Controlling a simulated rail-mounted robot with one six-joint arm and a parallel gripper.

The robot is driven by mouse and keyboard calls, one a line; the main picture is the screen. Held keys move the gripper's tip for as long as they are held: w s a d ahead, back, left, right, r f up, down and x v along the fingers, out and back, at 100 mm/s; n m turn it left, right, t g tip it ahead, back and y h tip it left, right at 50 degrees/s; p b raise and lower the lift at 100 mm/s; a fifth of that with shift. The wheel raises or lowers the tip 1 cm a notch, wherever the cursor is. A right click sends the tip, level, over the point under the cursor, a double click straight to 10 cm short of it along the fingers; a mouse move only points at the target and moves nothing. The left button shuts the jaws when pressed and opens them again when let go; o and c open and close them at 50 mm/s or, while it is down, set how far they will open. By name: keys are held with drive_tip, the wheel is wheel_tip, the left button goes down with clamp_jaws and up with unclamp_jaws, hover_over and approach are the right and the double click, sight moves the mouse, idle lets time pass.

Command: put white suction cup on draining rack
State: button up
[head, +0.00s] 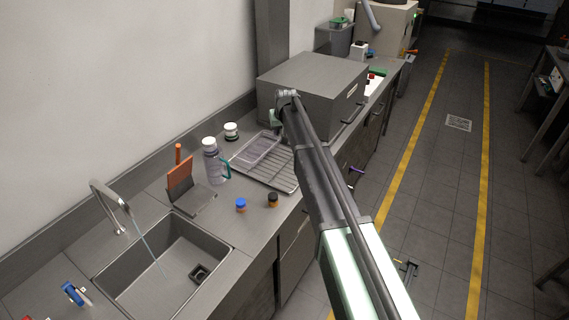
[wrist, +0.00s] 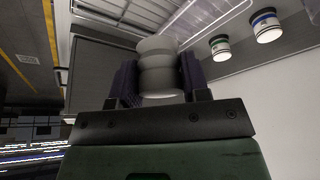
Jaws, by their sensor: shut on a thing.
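My gripper (wrist: 157,80) is shut on the white suction cup (wrist: 158,66) in the wrist view. The cup is pale, ribbed and rounded, held between two dark padded fingers. The draining rack (head: 281,178) is a wire rack on the counter in the head view, with a wire basket shape on its far left part. It also shows behind the cup at the top of the wrist view (wrist: 135,14). In the head view the arm's end is above the rack's far right side, by the grey box. The cup is hidden there by my arm.
A grey metal box (head: 312,82) stands right behind the rack. A clear jug (head: 213,164) and a white-lidded jar (head: 231,131) stand left of it. Blue-capped (head: 241,205) and dark (head: 272,200) small jars stand in front. The sink (head: 165,270) is at lower left.

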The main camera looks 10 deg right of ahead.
sight(282, 172)
wheel_tip(282, 172, down, 20)
drive_tip(key=b, duration=1.8)
drive_tip(key=shift+r, duration=0.5)
drive_tip(key=shift+f, duration=0.25)
drive_tip(key=o, duration=0.9)
drive_tip(key=shift+r, duration=0.1)
drive_tip(key=p+v, duration=1.2)
drive_tip(key=v, duration=0.1)
drive_tip(key=s+f+g, duration=0.2)
drive_tip(key=s+g, duration=0.2)
drive_tip(key=s, duration=3.5)
drive_tip(key=shift+s+m+g, duration=0.25)
drive_tip(key=shift+m+g, duration=0.05)
